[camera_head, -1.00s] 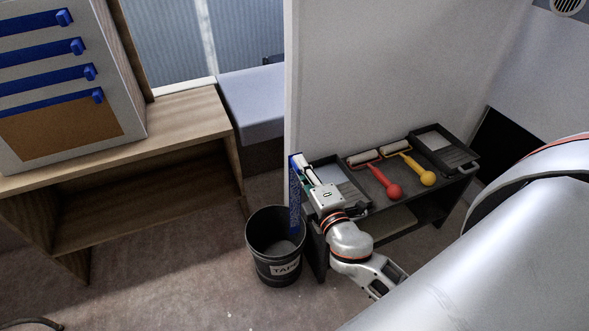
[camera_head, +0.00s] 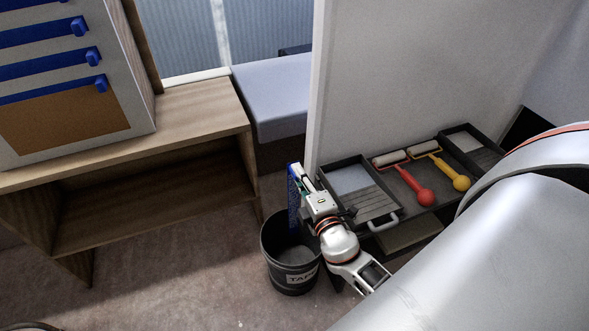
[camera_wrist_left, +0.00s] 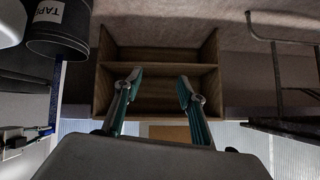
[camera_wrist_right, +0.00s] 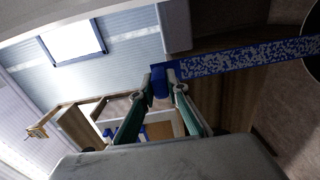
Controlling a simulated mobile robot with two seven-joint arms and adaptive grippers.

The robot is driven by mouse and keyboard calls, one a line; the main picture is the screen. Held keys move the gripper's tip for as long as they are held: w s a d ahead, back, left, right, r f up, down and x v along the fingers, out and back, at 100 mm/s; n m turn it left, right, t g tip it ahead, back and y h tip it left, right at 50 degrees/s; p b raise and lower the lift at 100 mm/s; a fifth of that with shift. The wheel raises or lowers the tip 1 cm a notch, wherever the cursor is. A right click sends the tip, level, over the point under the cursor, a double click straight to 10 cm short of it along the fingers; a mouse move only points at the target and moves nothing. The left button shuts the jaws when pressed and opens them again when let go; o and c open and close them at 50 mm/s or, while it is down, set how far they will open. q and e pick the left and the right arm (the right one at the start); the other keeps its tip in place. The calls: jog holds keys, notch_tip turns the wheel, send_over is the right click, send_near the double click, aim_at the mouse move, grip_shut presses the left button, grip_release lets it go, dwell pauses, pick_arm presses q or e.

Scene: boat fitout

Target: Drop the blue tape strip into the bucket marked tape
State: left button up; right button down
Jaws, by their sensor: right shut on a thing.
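The blue tape strip (camera_head: 294,208) hangs from my right gripper (camera_head: 299,175), which is shut on its top end. The right wrist view shows the speckled strip (camera_wrist_right: 250,57) stretching away from the fingertips (camera_wrist_right: 161,80). The black bucket (camera_head: 291,283), labelled TAPE, stands on the floor below. The strip's lower end overlaps the bucket's mouth in the head view; I cannot tell whether it is inside. The left wrist view also shows the bucket (camera_wrist_left: 70,44) and the strip (camera_wrist_left: 54,95). My left gripper (camera_wrist_left: 160,80) is open and empty in its wrist view.
A dark bench (camera_head: 445,213) right of the bucket holds trays and red (camera_head: 425,197) and yellow (camera_head: 460,183) handled rollers. A white partition (camera_head: 400,80) rises behind it. A wooden shelf unit (camera_head: 195,115) stands left, carrying a cabinet with blue strips (camera_head: 45,32). Floor at front left is clear.

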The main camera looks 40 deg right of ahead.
notch_tip(320, 180, down, 3)
jog(key=b, duration=0.7)
send_over(294, 217)
jog(key=v, duration=0.4)
notch_tip(294, 217, down, 7)
jog(key=shift+s+f, duration=0.1)
jog(key=shift+s, duration=0.05)
notch_tip(294, 217, down, 9)
jog(key=b, duration=0.7)
jog(key=shift+s+r+b, duration=0.1)
jog(key=shift+r+b, duration=0.1)
jog(key=shift+b, duration=0.1)
notch_tip(294, 217, down, 6)
jog(key=b, duration=0.5)
jog(key=shift+w+f+b, duration=0.3)
jog(key=shift+f+b, duration=0.2)
jog(key=shift+b, duration=0.1)
pick_arm(q)
jog(key=w+d+r+n+t+h, duration=0.1)
jog(key=w+d+n+t+h, duration=0.1)
jog(key=d+n, duration=0.7)
jog(key=d+h, duration=0.1)
jog(key=d, duration=0.4)
jog(key=shift+d+t, duration=0.3)
pick_arm(e)
jog(key=shift+r, duration=0.1)
